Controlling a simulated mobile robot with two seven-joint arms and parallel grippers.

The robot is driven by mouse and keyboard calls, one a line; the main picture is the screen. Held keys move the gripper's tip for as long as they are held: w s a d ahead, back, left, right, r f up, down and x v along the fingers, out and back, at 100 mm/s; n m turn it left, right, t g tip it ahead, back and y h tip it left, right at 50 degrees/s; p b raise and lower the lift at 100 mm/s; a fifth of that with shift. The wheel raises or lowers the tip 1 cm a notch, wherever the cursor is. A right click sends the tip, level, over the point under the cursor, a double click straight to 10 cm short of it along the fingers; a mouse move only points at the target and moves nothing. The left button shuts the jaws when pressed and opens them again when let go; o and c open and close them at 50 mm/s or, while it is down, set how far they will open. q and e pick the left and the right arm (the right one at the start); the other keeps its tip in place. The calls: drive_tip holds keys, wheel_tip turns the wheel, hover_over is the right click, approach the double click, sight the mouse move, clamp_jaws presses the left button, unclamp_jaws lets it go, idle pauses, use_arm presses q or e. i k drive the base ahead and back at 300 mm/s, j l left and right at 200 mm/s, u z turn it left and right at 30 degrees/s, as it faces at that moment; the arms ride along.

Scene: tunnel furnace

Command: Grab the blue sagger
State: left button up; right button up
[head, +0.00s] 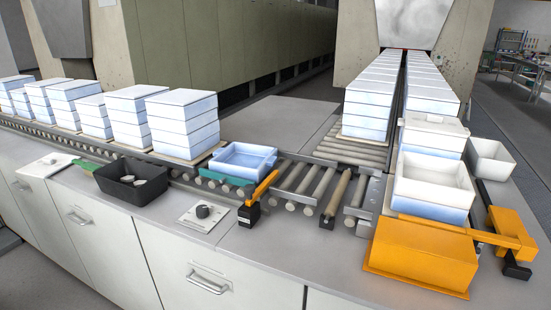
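The blue sagger (243,160) is a shallow, open, light-blue tray. It sits at the near end of the left roller line, right of the stacked saggers. It looks empty inside. A green strip (214,179) runs along its near left side. An orange and black arm-like fixture (262,190) stands close to its near right corner. Neither of my grippers shows in the head view, and nothing is holding the sagger.
Stacked white-and-blue saggers (183,124) line the left rollers. More stacks (366,112) stand at the right, with an open white sagger (434,176) on top in front. A black bin (131,183) and an orange housing (420,252) occupy the counter. Bare rollers (308,185) lie right of the sagger.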

sight(249, 161)
drive_tip(key=i+j+z, duration=0.15)
drive_tip(key=j+z, duration=0.75)
drive_tip(key=i, duration=0.05)
